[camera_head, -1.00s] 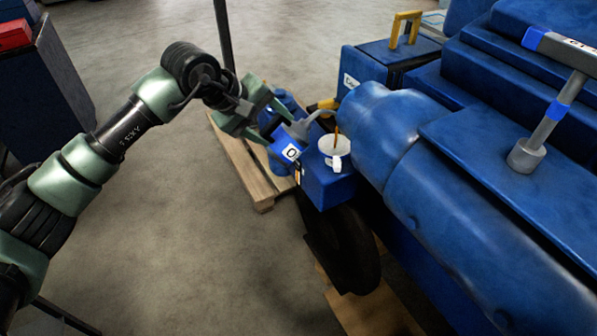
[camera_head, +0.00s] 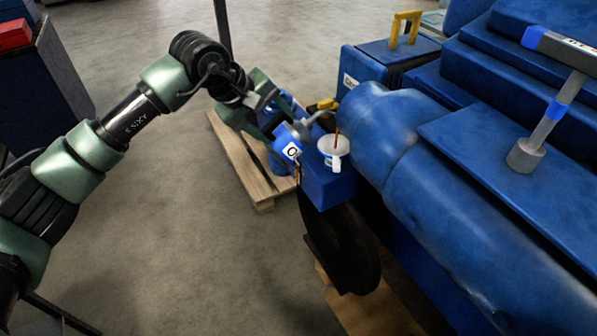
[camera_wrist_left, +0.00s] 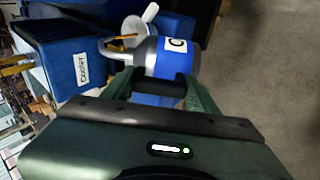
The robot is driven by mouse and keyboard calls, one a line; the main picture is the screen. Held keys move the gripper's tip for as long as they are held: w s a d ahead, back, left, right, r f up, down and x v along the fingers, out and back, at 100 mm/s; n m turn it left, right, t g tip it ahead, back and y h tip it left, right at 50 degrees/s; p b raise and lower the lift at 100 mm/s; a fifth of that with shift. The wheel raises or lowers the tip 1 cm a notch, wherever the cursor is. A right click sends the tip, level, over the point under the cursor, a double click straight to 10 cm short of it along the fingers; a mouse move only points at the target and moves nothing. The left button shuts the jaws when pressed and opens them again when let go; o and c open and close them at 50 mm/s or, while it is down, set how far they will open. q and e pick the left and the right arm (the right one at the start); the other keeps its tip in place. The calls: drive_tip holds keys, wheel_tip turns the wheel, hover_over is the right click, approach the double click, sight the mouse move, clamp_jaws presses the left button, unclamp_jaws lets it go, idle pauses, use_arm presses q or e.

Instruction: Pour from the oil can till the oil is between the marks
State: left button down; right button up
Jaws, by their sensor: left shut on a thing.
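The oil can (camera_head: 287,145) is blue with a grey spout and a white label. My left gripper (camera_head: 279,128) is shut on it and holds it beside the white funnel-like cup (camera_head: 328,144) on the blue block. The can also shows between the fingers in the left wrist view (camera_wrist_left: 162,70), its spout reaching toward the white cup (camera_wrist_left: 131,28). A thin orange-brown line (camera_head: 337,137) stands at the cup; I cannot tell whether it is oil or a rod. The oil level and marks cannot be made out. My right gripper is not in view.
The large blue engine (camera_head: 395,130) fills the right side, with a grey hammer-like tool (camera_head: 553,105) on top. A blue box with a yellow handle (camera_head: 402,48) stands behind. A wooden pallet (camera_head: 243,170) lies below the gripper.

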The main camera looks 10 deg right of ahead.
use_arm(q)
drive_tip(key=shift+r, duration=0.15)
drive_tip(key=shift+d, duration=0.15)
drive_tip(key=shift+r, duration=0.1)
idle(0.5)
drive_tip(key=shift+w+d+r+y, duration=0.1)
drive_tip(key=shift+d+y, duration=0.05)
drive_tip(key=shift+y, duration=0.25)
idle(0.8)
drive_tip(key=shift+w+d+r, duration=0.1)
drive_tip(key=shift+r, duration=0.1)
drive_tip(key=shift+p, duration=0.3)
idle(0.6)
